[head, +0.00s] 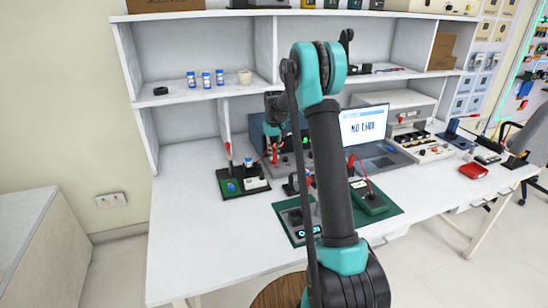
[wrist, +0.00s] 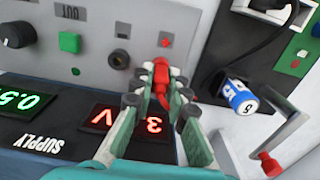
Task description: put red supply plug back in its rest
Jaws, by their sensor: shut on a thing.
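My gripper (wrist: 161,92) is shut on the red supply plug (wrist: 161,74). The plug lies between the green-padded fingers, in front of the grey panel of the supply (wrist: 95,22). I cannot tell whether its tip touches the panel or sits in a hole, since the fingers hide that part. A dark round socket (wrist: 119,58) and a small red square (wrist: 166,40) show on the panel near the plug. In the head view my gripper (head: 272,150) is by the supply, left of the laptop. No rest for the plug can be clearly made out.
A blue-and-white battery (wrist: 240,97) and a metal lever with a red knob (wrist: 270,163) stand right of my gripper. In the head view, the laptop (head: 368,130) and a green mat (head: 290,234) with devices lie nearby. The bench's front left is clear.

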